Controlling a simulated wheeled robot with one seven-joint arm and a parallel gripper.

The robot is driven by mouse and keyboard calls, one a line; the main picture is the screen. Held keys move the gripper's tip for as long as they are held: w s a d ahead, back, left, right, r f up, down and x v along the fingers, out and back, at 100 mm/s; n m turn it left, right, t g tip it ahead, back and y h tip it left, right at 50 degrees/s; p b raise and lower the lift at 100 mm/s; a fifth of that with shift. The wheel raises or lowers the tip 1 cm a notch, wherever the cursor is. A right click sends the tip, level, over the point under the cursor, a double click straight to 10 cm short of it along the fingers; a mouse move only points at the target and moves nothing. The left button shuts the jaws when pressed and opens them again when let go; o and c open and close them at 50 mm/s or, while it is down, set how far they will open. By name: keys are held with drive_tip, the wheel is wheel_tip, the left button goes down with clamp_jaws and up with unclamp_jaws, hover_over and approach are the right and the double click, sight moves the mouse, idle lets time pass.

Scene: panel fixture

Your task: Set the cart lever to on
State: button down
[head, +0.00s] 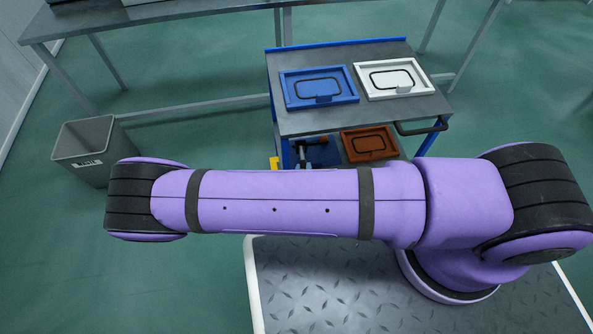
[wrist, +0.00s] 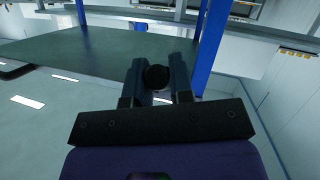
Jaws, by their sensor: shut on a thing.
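The cart (head: 345,119) stands in front of me, with a grey top and blue legs. In the wrist view, my gripper (wrist: 158,80) has its two dark fingers on either side of a round black knob (wrist: 157,77), which looks like the end of the cart lever. The fingers are shut on it. The lever's shaft and any on or off marks are hidden or too small to read. In the head view, my purple arm crosses in front of the cart's lower part. My gripper cannot be made out clearly there.
A blue tray (head: 297,99) and a white tray (head: 407,92) lie on the cart top. An orange-brown tray (head: 350,149) is lower down. A black handle (head: 441,125) sticks out at right. A grey bin (head: 72,160) stands left. A long table (head: 180,12) is behind.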

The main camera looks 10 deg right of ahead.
drive_tip(key=shift+f, duration=0.15)
idle(0.4)
drive_tip(key=c, duration=1)
unclamp_jaws()
drive_tip(key=shift+a, duration=0.1)
